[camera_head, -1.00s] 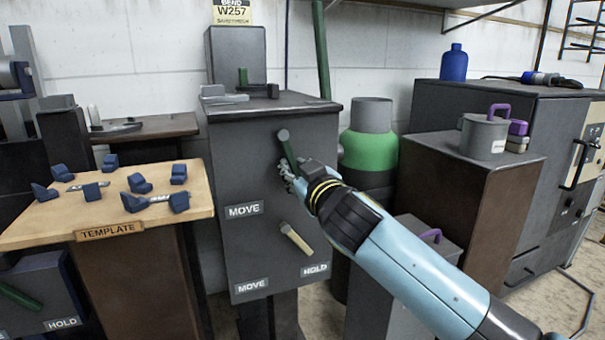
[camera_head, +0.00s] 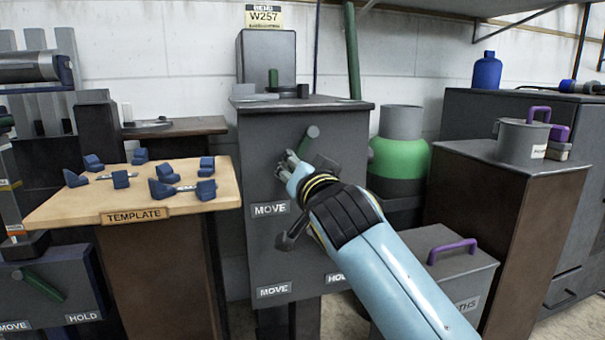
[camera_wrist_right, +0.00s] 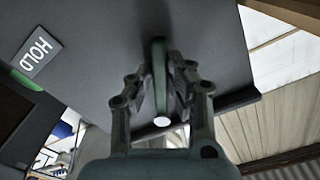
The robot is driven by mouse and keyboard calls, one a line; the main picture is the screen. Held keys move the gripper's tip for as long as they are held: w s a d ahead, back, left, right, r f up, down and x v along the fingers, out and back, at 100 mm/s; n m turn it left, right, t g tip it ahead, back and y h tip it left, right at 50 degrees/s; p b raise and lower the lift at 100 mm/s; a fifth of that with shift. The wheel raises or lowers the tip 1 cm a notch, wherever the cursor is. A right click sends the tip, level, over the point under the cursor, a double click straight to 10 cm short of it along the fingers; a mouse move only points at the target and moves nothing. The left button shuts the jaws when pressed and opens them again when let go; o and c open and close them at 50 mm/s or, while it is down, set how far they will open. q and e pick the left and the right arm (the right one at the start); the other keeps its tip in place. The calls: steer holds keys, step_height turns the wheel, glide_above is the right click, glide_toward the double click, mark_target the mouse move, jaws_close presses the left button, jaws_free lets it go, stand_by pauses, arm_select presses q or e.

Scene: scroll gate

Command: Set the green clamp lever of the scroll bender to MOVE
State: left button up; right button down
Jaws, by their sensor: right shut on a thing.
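The scroll bender (camera_head: 252,160) is a dark grey cabinet in the middle of the head view. Its green clamp lever (camera_head: 304,145) hangs from a round pivot on the front and slants down and left. My right gripper (camera_head: 288,163) is shut on the lever's lower part, up and right of the upper MOVE label (camera_head: 270,209). In the right wrist view the fingers (camera_wrist_right: 163,88) stand on both sides of the green lever (camera_wrist_right: 160,62). A HOLD label (camera_wrist_right: 38,52) shows there, off to the left. My left gripper is not in view.
A template table (camera_head: 140,215) with blue blocks stands left. A green tank (camera_head: 400,160) and a lidded bin (camera_head: 462,275) stand right. Another green lever (camera_head: 42,285) is far left.

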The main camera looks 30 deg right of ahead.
steer(key=shift+a+m, duration=0.25)
steer(key=shift+m, duration=0.35)
steer(key=shift+r, duration=0.1)
steer(key=c, duration=1.3)
jaws_free()
